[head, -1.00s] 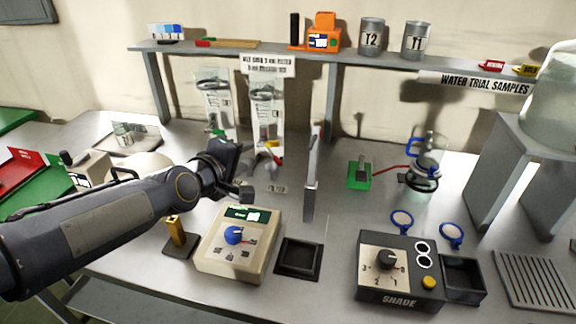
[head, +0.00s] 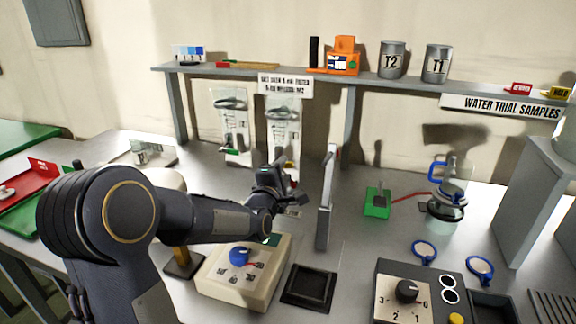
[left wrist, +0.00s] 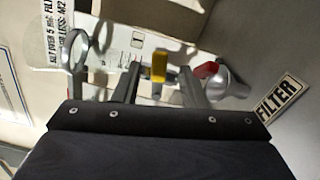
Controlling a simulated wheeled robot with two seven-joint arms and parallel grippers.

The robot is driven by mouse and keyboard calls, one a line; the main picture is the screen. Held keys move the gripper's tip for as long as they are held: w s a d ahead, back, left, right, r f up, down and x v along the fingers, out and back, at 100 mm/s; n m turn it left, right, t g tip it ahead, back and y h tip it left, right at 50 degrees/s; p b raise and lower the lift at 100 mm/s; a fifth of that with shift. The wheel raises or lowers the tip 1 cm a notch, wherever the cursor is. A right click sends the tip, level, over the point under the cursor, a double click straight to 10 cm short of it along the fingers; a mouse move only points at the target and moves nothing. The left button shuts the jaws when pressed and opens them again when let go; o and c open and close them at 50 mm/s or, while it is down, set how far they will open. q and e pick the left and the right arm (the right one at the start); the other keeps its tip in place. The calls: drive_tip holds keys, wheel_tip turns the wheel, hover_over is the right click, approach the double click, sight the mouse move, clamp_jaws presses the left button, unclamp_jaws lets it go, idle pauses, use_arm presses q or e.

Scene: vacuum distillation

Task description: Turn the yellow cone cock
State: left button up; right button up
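The yellow cock (left wrist: 158,66) shows in the left wrist view as a small upright yellow block in front of a white panel. My left gripper (left wrist: 158,72) is open, its two grey fingers one on each side of the cock with a gap on both sides. In the head view my left gripper (head: 272,180) is in front of the lower part of the right clear column (head: 284,130) and hides the cock. A red part (left wrist: 206,70) and a pale grey rounded piece (left wrist: 230,87) sit just right of the right finger. My right gripper is not in view.
A tall grey upright post (head: 326,200) stands close to the right of my left gripper. A second column (head: 232,125) stands to the left. Below is a beige box with a blue knob (head: 239,256). A metal ring (left wrist: 75,50) is left of the fingers.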

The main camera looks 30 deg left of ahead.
sight(287, 166)
use_arm(q)
drive_tip(key=shift+x, duration=1.85)
